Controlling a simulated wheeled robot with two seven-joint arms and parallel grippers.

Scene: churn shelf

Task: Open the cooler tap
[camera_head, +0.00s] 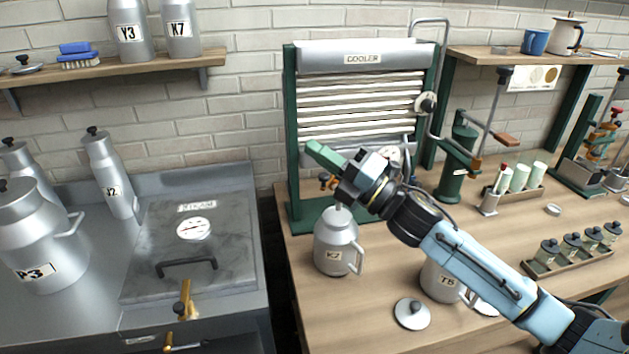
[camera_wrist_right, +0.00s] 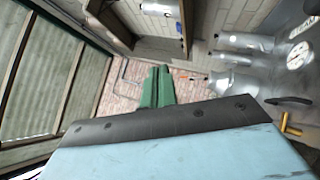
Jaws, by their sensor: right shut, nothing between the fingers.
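The cooler (camera_head: 362,59) is a green-framed unit with pale horizontal slats, standing against the brick wall in the head view. A small brass and dark tap (camera_head: 326,182) shows low at its left side, partly covered by my right gripper and its wrist. The shut green fingers also show in the right wrist view (camera_wrist_right: 157,87). My left gripper is not in view.
A round dark valve knob (camera_head: 427,103) sits on the cooler's right pipe. A can marked T5 (camera_head: 440,280) and a loose lid (camera_head: 411,314) are under my right arm. The steam box (camera_head: 190,250) is at the left. A jar tray (camera_head: 570,262) is at the right.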

